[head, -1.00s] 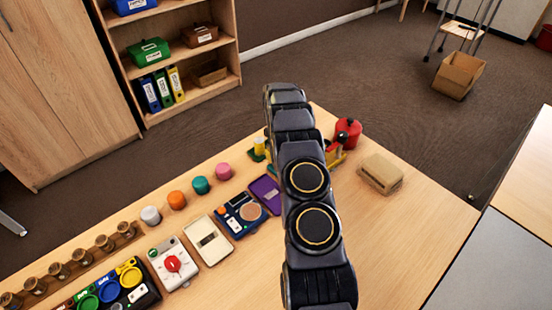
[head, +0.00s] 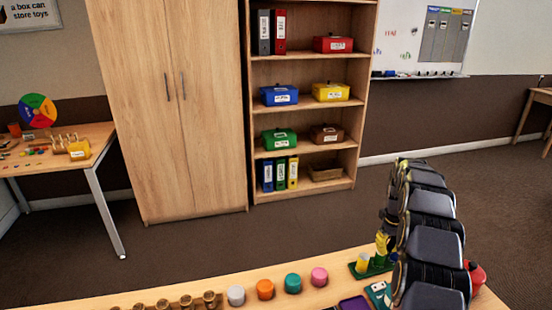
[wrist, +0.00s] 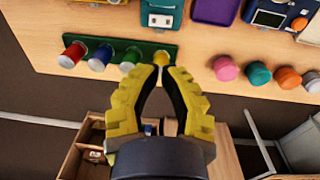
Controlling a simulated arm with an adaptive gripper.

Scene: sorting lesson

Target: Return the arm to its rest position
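My arm rises at the right of the head view, bent over the table. My gripper (wrist: 163,72) shows in the wrist view with two yellow, dark-lined fingers whose tips come close together, with nothing held between them. In the head view it is mostly hidden behind my arm, with a bit of yellow showing (head: 383,243). In the wrist view the fingertips appear just beside a green rack (wrist: 108,47) with red, blue, green and yellow cylinders. Contact cannot be told.
A wooden table (head: 235,275) carries pink (head: 319,277), teal (head: 293,283), orange (head: 265,289) and white (head: 236,295) knobs, a purple item (head: 354,303) and a red pot (head: 476,275). Behind stand a cabinet (head: 170,120) and bookshelf (head: 300,195), with floor between.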

